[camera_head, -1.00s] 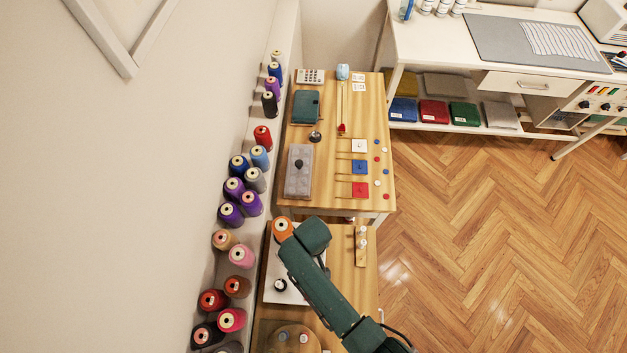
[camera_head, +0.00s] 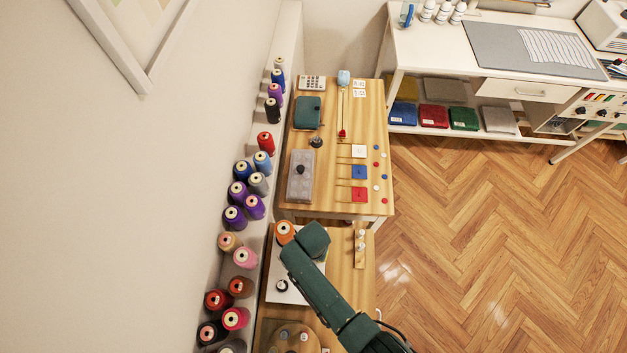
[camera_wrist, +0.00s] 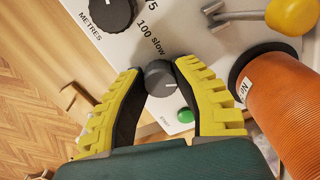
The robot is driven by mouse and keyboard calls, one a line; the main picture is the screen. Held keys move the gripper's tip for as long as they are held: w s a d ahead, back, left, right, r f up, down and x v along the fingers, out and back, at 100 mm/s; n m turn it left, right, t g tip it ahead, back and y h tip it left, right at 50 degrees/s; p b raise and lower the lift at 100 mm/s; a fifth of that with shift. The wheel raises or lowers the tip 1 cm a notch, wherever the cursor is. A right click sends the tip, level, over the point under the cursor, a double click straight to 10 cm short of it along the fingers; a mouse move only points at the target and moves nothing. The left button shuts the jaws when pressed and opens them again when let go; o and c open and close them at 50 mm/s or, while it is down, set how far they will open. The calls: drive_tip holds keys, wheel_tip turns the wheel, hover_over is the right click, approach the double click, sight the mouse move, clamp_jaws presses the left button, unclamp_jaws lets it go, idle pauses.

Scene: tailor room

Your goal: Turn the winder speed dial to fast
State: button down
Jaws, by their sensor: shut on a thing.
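The winder's white panel (camera_wrist: 165,35) fills the upper middle of the wrist view; its white base (camera_head: 277,262) shows partly in the head view. A small dark grey dial (camera_wrist: 160,78) sits on the panel below the printed word "slow". My gripper (camera_wrist: 160,72) has its yellow-backed fingers either side of this dial and is shut on it. The fingers cover the panel around it, so the word "fast" is not visible and its setting cannot be told. In the head view my arm hides the gripper and dial.
A green button (camera_wrist: 185,116) lies just below the dial. A larger black METRES dial (camera_wrist: 112,12) is at the upper left. An orange thread cone (camera_wrist: 285,105) stands close to my right finger. A crank with a yellow knob (camera_wrist: 292,14) is above it.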

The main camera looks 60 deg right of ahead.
drive_tip(key=m+p, duration=0.1)
drive_tip(key=m, duration=0.5)
drive_tip(key=shift+f+m, duration=0.1)
drive_tip(key=shift+m, duration=0.3)
idle(0.3)
drive_tip(key=c, duration=0.7)
unclamp_jaws()
drive_tip(key=shift+c, duration=0.2)
wheel_tip(320, 180, up, 12)
